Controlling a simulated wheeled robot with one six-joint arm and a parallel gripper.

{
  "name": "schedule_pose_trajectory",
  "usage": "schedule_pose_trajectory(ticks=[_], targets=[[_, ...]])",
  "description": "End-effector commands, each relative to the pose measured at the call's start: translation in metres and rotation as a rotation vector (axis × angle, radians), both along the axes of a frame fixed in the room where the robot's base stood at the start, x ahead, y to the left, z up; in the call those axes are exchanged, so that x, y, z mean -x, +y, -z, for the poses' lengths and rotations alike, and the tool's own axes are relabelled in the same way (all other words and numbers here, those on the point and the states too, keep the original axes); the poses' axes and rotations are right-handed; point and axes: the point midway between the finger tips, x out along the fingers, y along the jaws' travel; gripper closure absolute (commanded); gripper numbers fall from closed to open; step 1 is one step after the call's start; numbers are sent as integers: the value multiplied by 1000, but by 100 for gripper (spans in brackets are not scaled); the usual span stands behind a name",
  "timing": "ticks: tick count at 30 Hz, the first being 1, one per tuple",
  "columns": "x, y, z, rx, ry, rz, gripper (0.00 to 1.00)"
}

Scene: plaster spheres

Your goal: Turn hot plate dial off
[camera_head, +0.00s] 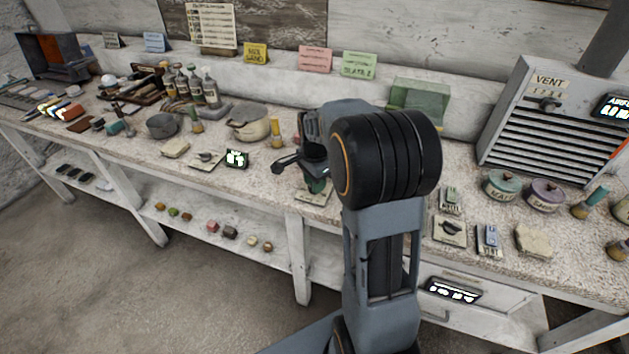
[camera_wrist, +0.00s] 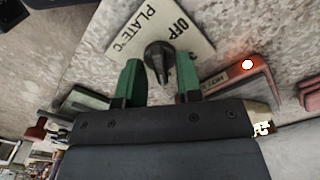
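A dark dial (camera_wrist: 157,54) with a pointed grip stands on a pale plate (camera_wrist: 118,27) in the wrist view. The plate reads "OFF" and "PLATE-C". My gripper (camera_wrist: 158,70) has its two green fingers apart, one on each side of the dial. Gaps show between fingers and knob, so it is not gripped. In the head view, my gripper (camera_head: 316,184) points down at the bench, and a corner of the pale plate (camera_head: 310,199) shows beneath it. My arm hides the dial there.
A reddish box with a lit red lamp (camera_wrist: 248,64) lies right of the dial in the wrist view. In the head view, similar dial plates lie to the left (camera_head: 206,159) and right (camera_head: 450,231). A vent unit (camera_head: 545,110) stands at the right.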

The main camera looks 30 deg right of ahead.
Motion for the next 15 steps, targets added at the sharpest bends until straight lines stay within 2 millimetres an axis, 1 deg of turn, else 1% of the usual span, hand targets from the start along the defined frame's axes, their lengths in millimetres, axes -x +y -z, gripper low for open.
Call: schedule_pose_trajectory(ticks=[1,2,9,10,15], targets=[[0,0,0,0,0,0,72],[0,0,0,0,0,0,75],[0,0,0,0,0,0,98],[0,0,0,0,0,0,100],[0,0,0,0,0,0,100]])
